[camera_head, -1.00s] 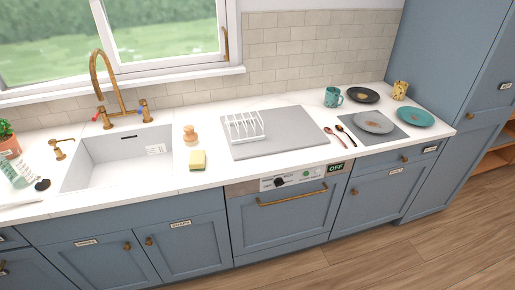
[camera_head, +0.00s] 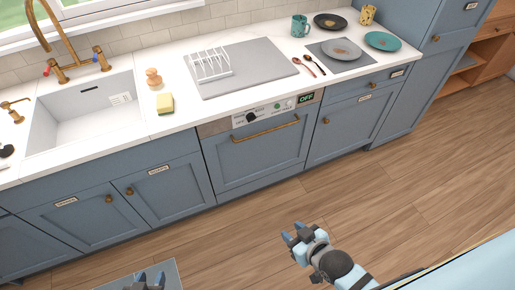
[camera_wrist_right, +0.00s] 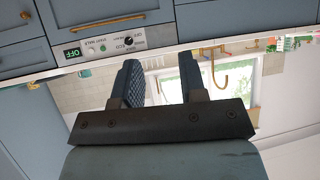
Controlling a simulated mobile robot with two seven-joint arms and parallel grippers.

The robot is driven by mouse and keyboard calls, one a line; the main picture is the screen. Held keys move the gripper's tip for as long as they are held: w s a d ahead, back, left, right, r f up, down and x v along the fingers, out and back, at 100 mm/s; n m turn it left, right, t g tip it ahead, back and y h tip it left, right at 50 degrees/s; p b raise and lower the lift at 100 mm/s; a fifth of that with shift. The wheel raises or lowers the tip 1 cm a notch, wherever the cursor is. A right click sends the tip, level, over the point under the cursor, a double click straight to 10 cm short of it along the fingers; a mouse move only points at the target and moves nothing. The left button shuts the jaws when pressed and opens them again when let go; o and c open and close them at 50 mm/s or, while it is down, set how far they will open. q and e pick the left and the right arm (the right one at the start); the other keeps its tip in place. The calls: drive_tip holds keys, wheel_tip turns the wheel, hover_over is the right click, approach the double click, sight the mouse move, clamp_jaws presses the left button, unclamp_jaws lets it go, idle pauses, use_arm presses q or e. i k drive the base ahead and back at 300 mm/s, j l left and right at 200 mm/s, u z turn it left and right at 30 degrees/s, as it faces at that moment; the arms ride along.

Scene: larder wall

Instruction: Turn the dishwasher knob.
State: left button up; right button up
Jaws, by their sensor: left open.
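The dishwasher (camera_head: 255,160) is a blue front with a brass handle under the counter. Its black knob (camera_head: 251,117) sits on the white and grey control panel, left of a green button (camera_head: 277,106) and a display (camera_head: 306,98) reading OFF. The knob also shows upside down in the right wrist view (camera_wrist_right: 128,41). My right gripper (camera_head: 293,231) is out over the floor, well short of the dishwasher; its fingers stand apart and empty in the right wrist view (camera_wrist_right: 162,75). My left gripper (camera_head: 151,278) is open at the bottom edge, far from the knob, partly cut off.
The brass handle (camera_head: 266,130) runs below the panel. The counter above holds a sponge (camera_head: 165,103), a rack on a grey board (camera_head: 240,70), spoons, plates and a mug (camera_head: 299,26). Wooden floor (camera_head: 390,190) between me and the cabinets is clear.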

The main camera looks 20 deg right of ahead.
sight(250, 117)
drive_tip(key=i+j, duration=0.6)
drive_tip(key=i, duration=0.15)
